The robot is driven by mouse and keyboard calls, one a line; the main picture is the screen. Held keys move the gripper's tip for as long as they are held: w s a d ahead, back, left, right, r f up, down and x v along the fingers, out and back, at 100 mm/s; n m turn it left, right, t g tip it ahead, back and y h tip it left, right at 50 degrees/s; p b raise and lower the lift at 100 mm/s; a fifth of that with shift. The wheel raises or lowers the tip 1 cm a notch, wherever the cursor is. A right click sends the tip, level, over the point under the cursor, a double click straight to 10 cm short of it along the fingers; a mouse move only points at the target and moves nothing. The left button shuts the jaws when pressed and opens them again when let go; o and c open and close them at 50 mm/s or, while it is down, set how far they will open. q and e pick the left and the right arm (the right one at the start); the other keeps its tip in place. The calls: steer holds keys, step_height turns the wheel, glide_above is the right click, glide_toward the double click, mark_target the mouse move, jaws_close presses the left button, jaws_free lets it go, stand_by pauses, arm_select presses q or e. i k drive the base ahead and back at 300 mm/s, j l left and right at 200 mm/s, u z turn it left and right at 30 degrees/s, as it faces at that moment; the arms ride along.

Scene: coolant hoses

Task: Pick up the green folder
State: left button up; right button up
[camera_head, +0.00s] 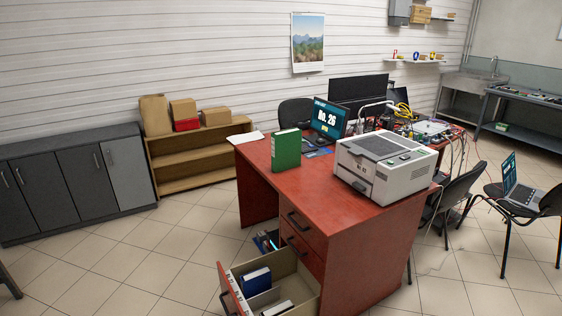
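The green folder (286,149) stands upright on the red desk (312,188), near its left side. It is left of the grey and white boxy device and in front of the laptop. Nothing touches it from above. Neither of my grippers shows in the head view.
A boxy device (383,167) stands on the desk's right part, and a laptop (328,119) is behind the folder. An open lower drawer (262,284) with binders juts out at the front left. Chairs (519,196) stand at the right. The tiled floor (150,262) at left is clear.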

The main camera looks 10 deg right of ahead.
mark_target(286, 145)
steer(key=i+j+u, duration=0.65)
steer(key=i, duration=0.15)
steer(key=i+j+u, duration=0.1)
steer(key=i+u, duration=0.25)
steer(key=i+z, duration=0.15)
steer(key=i, duration=0.4)
steer(key=i+j+z, duration=0.15)
steer(key=i, duration=0.4)
steer(key=i+j+z, duration=0.15)
steer(key=i, duration=0.4)
steer(key=i+z, duration=0.8)
steer(key=i+j+z, duration=0.4)
steer(key=i+z, duration=0.15)
steer(key=z, duration=0.3)
steer(key=i+z, duration=0.2)
steer(key=z, duration=0.3)
steer(key=i+j+z, duration=0.1)
steer(key=z, duration=0.35)
steer(key=i+j+z, duration=0.15)
steer(key=z, duration=0.3)
